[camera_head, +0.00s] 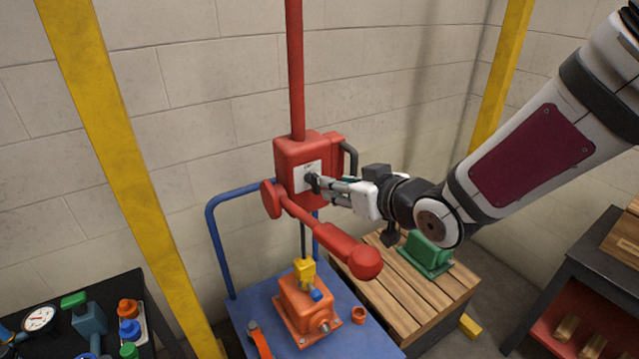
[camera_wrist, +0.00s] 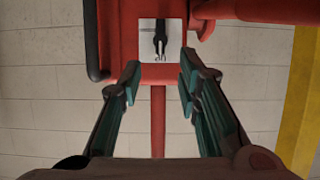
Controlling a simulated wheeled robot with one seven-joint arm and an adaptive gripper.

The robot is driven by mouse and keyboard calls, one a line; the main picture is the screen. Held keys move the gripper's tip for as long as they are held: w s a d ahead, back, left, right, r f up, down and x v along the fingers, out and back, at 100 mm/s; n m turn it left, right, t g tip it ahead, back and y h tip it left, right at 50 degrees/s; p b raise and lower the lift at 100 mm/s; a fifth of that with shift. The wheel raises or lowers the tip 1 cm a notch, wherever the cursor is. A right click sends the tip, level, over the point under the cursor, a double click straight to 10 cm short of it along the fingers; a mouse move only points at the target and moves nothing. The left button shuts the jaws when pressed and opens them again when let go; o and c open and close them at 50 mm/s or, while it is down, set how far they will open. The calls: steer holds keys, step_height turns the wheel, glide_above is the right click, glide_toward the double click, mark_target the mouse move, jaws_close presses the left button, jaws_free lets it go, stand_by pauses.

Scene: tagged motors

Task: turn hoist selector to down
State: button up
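The red hoist box (camera_head: 300,160) hangs on a red pole. Its white plate (camera_head: 308,176) bears the black selector knob (camera_head: 312,184), partly covered by my gripper (camera_head: 324,184). In the wrist view the white plate (camera_wrist: 175,48) shows with the black selector (camera_wrist: 160,38) on it, its long shape upright in the picture. My gripper (camera_wrist: 160,72) is open there, its two fingers apart below the plate, one on each side of the selector's line. Nothing is between the fingertips. I cannot tell whether they touch the plate. The plate's markings are too small to read.
A red lever with a round end (camera_head: 365,262) juts out below the box. An orange motor (camera_head: 305,305) with a yellow block (camera_head: 305,268) sits on a blue cart (camera_head: 250,305). A green motor (camera_head: 427,252) stands on a wooden crate (camera_head: 400,300). Yellow posts stand both sides.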

mark_target(313, 182)
steer(key=b+x, duration=0.2)
steer(key=x, duration=0.6)
steer(key=shift+w+a, duration=0.15)
steer(key=shift+w, duration=0.05)
steer(key=shift+f, duration=0.1)
steer(key=shift+c, duration=0.6)
jaws_close()
